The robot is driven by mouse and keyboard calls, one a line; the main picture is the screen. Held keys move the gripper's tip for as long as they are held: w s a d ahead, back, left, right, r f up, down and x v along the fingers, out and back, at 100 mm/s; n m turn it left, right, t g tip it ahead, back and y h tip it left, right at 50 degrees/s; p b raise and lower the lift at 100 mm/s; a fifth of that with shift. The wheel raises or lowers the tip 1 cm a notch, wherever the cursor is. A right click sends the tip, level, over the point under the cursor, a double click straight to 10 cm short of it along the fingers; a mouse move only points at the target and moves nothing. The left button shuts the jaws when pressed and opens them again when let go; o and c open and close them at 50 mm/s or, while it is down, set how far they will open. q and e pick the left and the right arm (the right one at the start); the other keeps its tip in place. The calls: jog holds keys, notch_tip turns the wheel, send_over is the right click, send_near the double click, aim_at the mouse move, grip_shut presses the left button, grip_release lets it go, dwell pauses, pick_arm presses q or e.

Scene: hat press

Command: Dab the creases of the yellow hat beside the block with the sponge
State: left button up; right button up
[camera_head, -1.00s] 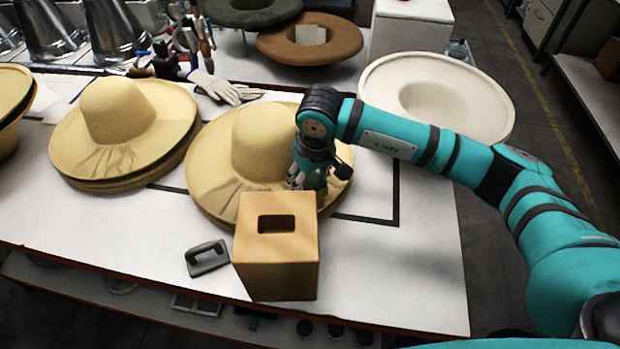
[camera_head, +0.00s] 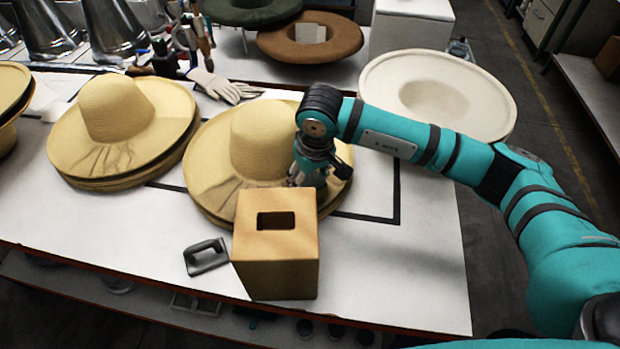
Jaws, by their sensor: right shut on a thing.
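A yellow hat (camera_head: 258,139) lies on a stack of hats behind the tan block (camera_head: 277,262), with creases on its brim at the left front. Another stack with a creased yellow hat (camera_head: 118,112) stands to the left. My right gripper (camera_head: 308,180) points down over the right part of the nearer hat's brim, just behind the block. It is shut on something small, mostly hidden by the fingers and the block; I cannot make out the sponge. I cannot tell whether it touches the brim. My left gripper is not in view.
A dark handled tool (camera_head: 206,256) lies left of the block. White gloves (camera_head: 222,86) lie behind the hats. A large white hat form (camera_head: 437,95) stands behind my right arm. The table's right front (camera_head: 400,270) is clear.

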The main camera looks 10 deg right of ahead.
jog(key=shift+f+b, duration=0.1)
jog(key=shift+b, duration=0.4)
dwell(1.2)
dwell(0.7)
notch_tip(320, 180, up, 2)
jog(key=shift+p, duration=0.45)
notch_tip(320, 180, up, 12)
jog(key=p, duration=0.4)
dwell(1.0)
